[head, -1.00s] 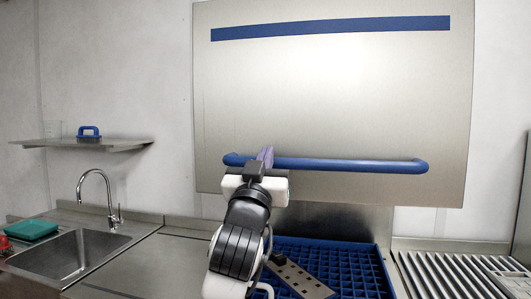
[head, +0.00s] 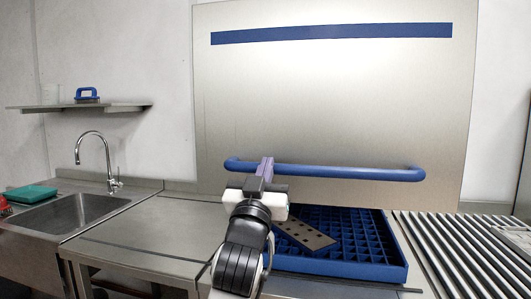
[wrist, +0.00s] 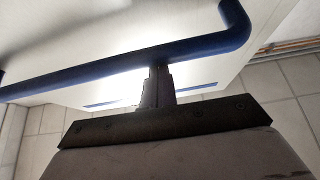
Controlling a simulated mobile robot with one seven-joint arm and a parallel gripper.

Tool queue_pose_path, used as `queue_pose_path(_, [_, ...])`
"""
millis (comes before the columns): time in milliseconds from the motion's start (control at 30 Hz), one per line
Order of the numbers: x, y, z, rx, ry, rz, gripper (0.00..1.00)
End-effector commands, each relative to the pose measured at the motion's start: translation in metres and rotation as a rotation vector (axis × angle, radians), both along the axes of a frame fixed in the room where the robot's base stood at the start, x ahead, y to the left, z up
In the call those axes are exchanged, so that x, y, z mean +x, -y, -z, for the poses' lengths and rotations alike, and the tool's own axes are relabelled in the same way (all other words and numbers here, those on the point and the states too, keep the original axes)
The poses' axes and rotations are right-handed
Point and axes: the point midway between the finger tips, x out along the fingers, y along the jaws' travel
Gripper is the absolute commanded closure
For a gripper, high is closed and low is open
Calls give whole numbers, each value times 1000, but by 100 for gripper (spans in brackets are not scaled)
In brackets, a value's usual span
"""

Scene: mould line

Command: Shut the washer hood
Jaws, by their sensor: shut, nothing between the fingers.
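The washer hood (head: 335,100) is a large steel panel with a blue stripe along its top, still raised above the washer bed. Its blue handle (head: 345,173) runs across near the lower edge. My gripper (head: 266,168) is shut and empty, its fingertips at the handle near its left end in the head view. In the wrist view the fingers (wrist: 156,88) reach up to the handle (wrist: 90,75) and appear to touch it; the exact contact is hidden. The handle is not between the fingers.
Under the hood is a blue gridded rack (head: 400,270) with a dark perforated plate (head: 305,234) in it. A roller conveyor (head: 450,255) lies right. Left are a steel counter (head: 150,235), a sink (head: 75,212) with tap (head: 100,150), and a wall shelf (head: 80,107).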

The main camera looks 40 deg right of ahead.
Motion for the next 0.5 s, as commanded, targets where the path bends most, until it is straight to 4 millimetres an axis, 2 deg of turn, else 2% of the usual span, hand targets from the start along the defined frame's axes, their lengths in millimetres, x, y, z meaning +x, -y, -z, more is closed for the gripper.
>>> queue_pose_path(33, [4, 4, 40, 13, -18, 1, 100])
queue_pose_path(300, [5, 5, 135, 16, -20, 0, 100])
queue_pose_path(500, [5, 5, 192, 15, -18, 0, 100])
